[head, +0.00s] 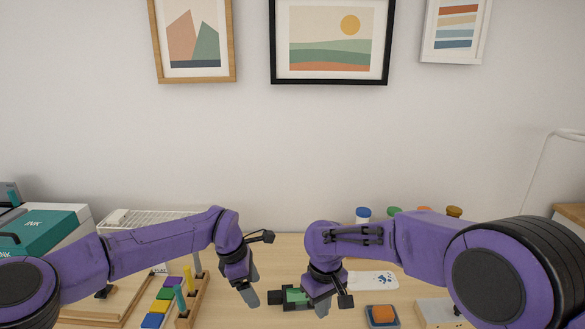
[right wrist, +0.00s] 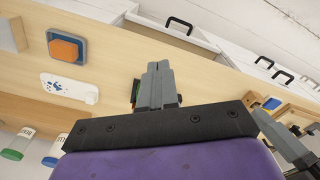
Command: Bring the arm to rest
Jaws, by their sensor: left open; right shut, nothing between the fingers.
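My left gripper (head: 248,292) hangs over the desk left of centre, fingers pointing down, holding nothing that I can see. Part of it also shows at the right edge of the right wrist view (right wrist: 284,138). My right gripper (head: 320,304) points down over the desk right of centre. In the right wrist view its fingers (right wrist: 157,86) are pressed together with nothing between them. A green and black object (head: 292,297) lies on the desk just left of the right gripper in the head view, partly hidden by it.
Colored blocks and pegs (head: 165,295) stand at the left. Capped jars (head: 362,214) stand behind my right arm. A teal box (head: 42,232) is far left.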

